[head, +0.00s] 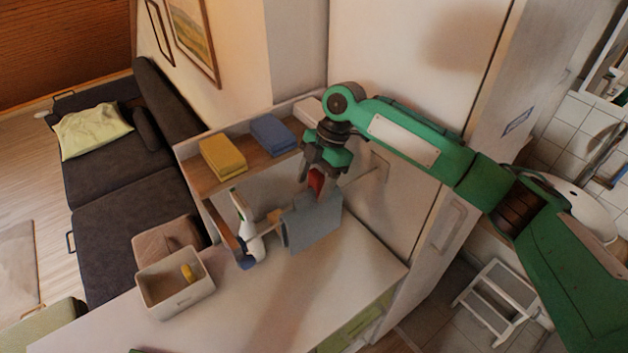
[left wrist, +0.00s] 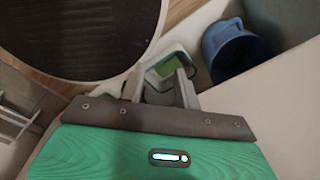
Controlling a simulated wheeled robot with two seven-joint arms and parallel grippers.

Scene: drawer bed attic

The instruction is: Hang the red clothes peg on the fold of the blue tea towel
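The blue tea towel (head: 312,222) looks grey-blue and hangs folded over a rail that sticks out from the wall above the white worktop. The red clothes peg (head: 316,181) is between the fingers of my right gripper (head: 317,173), which points down and is shut on it. The peg is at the towel's top fold; I cannot tell whether it touches or straddles the cloth. My left gripper (left wrist: 162,88) shows in the left wrist view with its two fingers apart and nothing between them. It is away from the towel and the peg.
A shelf (head: 262,160) with yellow cloths (head: 223,156) and blue cloths (head: 272,134) is beside my right gripper. A white spray bottle (head: 247,227) stands left of the towel. A bin (head: 176,285) holds something yellow. The worktop (head: 315,285) in front is clear. A blue bucket (left wrist: 232,48) is near my left gripper.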

